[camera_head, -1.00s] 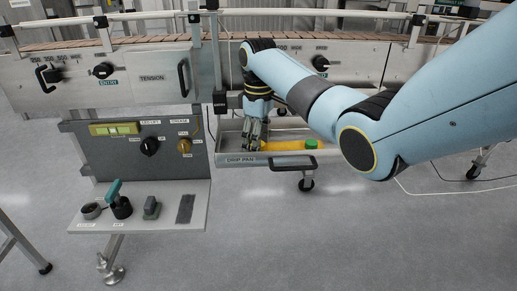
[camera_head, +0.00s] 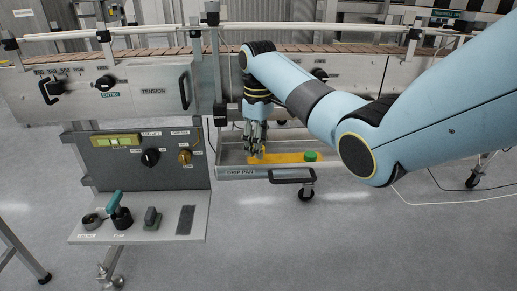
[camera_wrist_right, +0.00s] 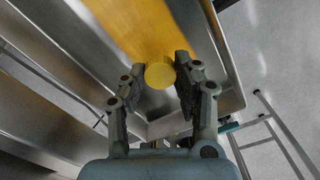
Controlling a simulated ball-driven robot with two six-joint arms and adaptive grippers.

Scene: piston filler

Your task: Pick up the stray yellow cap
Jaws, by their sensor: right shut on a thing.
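The yellow cap (camera_wrist_right: 159,76) is a small round disc between the fingertips of my right gripper (camera_wrist_right: 166,78) in the right wrist view. The gripper is shut on it. In the head view my right gripper (camera_head: 254,153) points down over the left part of the drip pan (camera_head: 240,172). The cap cannot be made out clearly there against the yellow-orange area behind it. My left gripper is in neither view.
A long yellow-orange shape (camera_head: 285,157) lies in the pan, with a green cap (camera_head: 310,156) near its right end. The conveyor (camera_head: 150,80) stands behind. A control panel (camera_head: 125,160) with a shelf stands left of the pan. The floor in front is open.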

